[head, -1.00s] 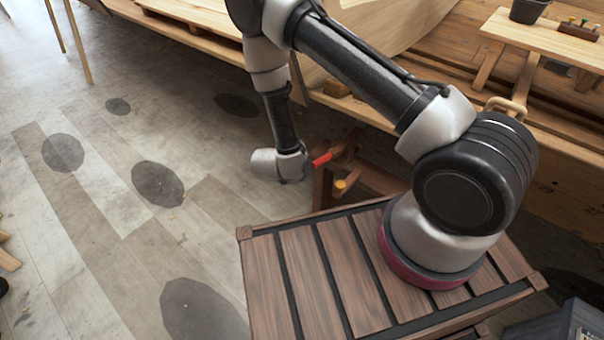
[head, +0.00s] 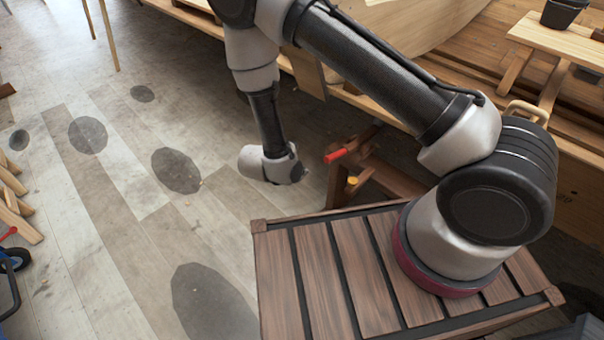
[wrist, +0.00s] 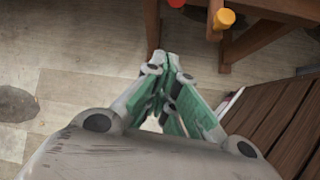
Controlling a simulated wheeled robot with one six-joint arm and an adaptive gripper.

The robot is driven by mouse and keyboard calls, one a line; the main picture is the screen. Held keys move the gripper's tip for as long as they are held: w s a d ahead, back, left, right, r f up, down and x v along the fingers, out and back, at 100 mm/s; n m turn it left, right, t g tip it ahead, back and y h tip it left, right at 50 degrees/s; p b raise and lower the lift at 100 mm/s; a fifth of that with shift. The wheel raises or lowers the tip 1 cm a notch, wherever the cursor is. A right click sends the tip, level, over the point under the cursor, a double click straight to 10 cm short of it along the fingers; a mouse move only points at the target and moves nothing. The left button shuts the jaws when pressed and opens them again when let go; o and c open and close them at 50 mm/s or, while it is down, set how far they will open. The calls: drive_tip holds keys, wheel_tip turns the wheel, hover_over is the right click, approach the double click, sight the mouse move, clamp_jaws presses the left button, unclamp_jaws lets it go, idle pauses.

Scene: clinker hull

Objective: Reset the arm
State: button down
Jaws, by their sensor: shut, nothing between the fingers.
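My gripper (wrist: 168,62) shows in the wrist view with its green-sided fingers together and nothing between them. It hangs over open floor, pointing toward the legs of a wooden stand. In the head view my arm reaches up from its base on my slatted deck and bends down again. Its wrist end is left of the stand, and the fingers are hidden there.
The wooden stand (head: 383,174) has a red-handled tool (head: 336,156) and a yellow-ended piece (head: 352,181) on it. A wooden bench (head: 560,45) with a dark bucket (head: 562,13) is at upper right. The pale wooden hull (head: 410,22) lies behind. Grey floor (head: 130,215) at left is largely clear.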

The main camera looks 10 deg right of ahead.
idle(0.5)
drive_tip(key=s+d+r+m+g+h, duration=0.1)
drive_tip(key=s+d+r+m+g, duration=0.15)
drive_tip(key=d+r+m, duration=0.55)
drive_tip(key=s+d+r+m+g+h, duration=0.1)
drive_tip(key=s+d+r+g+h, duration=0.15)
drive_tip(key=d+r, duration=0.75)
drive_tip(key=s+d+r+m+t+y, duration=0.1)
drive_tip(key=s+d+r+m+y, duration=0.1)
drive_tip(key=r, duration=0.8)
drive_tip(key=s+d+r+m+t+y, duration=0.1)
drive_tip(key=s+d+r+m+y, duration=0.2)
drive_tip(key=s+r+m, duration=0.4)
drive_tip(key=s+d+r+m+t+y, duration=0.2)
drive_tip(key=s+r+m+y, duration=0.2)
drive_tip(key=r, duration=0.9)
drive_tip(key=shift+s+d+r+m+y, duration=0.35)
drive_tip(key=shift+s+m, duration=0.35)
drive_tip(key=shift+s, duration=0.45)
drive_tip(key=shift+f, duration=0.1)
